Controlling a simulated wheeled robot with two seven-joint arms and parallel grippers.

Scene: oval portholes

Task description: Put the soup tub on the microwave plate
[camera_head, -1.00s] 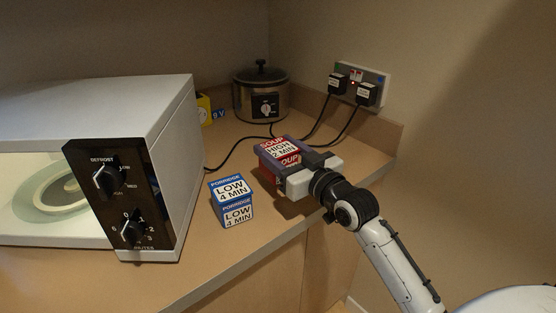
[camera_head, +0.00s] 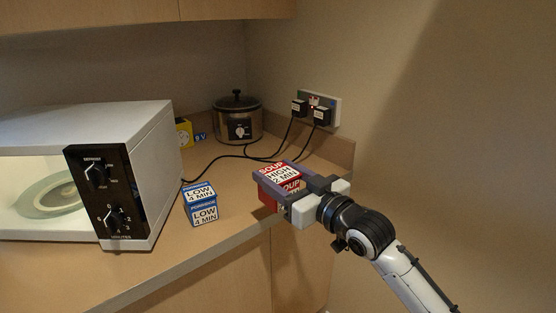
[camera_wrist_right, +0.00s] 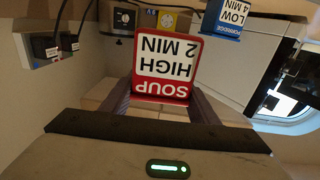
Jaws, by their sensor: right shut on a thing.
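The red soup tub (camera_head: 274,172), labelled "SOUP HIGH 2 MIN", is at the right part of the counter in the head view. My right gripper (camera_head: 284,182) is shut on it, with a finger on each side. In the right wrist view the tub (camera_wrist_right: 167,68) sits between the fingers of the gripper (camera_wrist_right: 165,100). Whether the tub touches the counter is hard to tell. The microwave (camera_head: 128,138) stands at the left with its front open. Its round plate (camera_head: 50,197) shows inside, empty. My left gripper is not in view.
A blue porridge tub (camera_head: 202,205) stands on the counter between the microwave and the soup tub. A slow cooker (camera_head: 238,118), a yellow box (camera_head: 184,132) and cables from a wall socket (camera_head: 317,108) lie behind. The counter's front edge is bare.

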